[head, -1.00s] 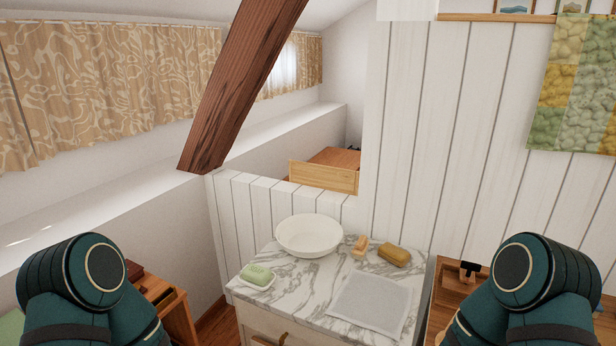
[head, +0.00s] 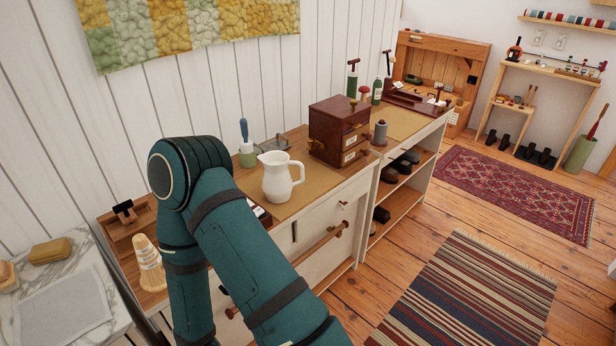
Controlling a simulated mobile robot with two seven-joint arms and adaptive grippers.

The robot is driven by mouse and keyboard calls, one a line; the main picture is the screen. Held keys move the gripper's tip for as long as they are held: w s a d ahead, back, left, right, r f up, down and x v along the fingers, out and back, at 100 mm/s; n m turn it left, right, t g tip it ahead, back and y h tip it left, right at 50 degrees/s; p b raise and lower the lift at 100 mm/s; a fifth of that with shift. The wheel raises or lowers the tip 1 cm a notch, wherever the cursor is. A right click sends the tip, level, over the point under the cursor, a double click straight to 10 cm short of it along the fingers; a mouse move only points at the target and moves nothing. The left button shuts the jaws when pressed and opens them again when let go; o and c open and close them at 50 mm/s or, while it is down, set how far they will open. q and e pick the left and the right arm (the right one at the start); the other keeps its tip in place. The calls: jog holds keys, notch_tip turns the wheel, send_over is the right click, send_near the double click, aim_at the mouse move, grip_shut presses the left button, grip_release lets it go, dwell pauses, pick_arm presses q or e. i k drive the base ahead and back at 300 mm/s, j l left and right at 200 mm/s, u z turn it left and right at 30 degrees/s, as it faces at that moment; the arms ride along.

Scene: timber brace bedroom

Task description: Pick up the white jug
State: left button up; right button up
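The white jug (head: 279,178) stands upright on a tan mat (head: 310,190) on the wooden top of a pale cabinet in the head view. Its spout points left and its handle is on the right. One of my teal arms stands just left of and in front of the jug, apart from it in the picture. Neither of my grippers shows.
A dark red drawer box (head: 338,132) is right of the jug, with a grey spool (head: 380,133) beside it. A blue-handled brush in a green pot (head: 247,153) is behind left. A marble top (head: 65,300) is at left. Rugs lie on the floor at right.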

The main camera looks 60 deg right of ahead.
aim_at(277, 184)
jog(key=z, duration=1.55)
jog(key=i+l+z, duration=0.1)
jog(key=z, duration=0.2)
